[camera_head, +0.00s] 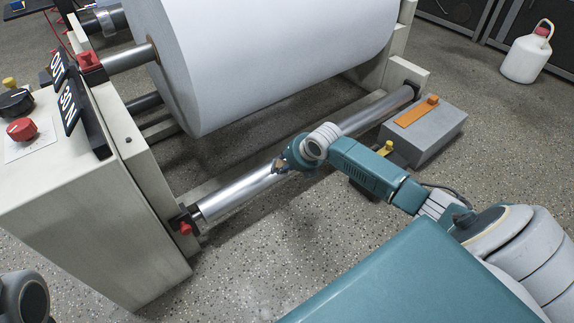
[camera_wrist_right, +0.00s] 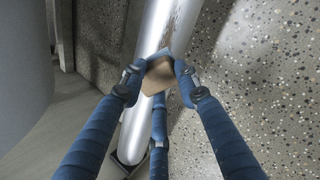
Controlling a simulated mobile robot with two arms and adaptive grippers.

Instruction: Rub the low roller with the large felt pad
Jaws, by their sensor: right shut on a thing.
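The low roller (camera_head: 240,191) is a shiny metal cylinder running low across the front of the machine, below the big white paper roll. It also shows in the right wrist view (camera_wrist_right: 157,32), with a brownish streaked patch (camera_wrist_right: 185,20) on its far part. My right gripper (camera_head: 281,166) is over the middle of the roller. In the right wrist view its blue fingers (camera_wrist_right: 160,74) are shut on a tan felt pad (camera_wrist_right: 159,77). The pad lies over the roller in that view; whether it touches is hard to tell. My left gripper is not in view.
The white paper roll (camera_head: 260,50) hangs close above and behind the roller. A control cabinet (camera_head: 90,210) stands at the left. A grey box (camera_head: 430,132) with an orange strip sits by the roller's right end. Speckled floor in front is clear.

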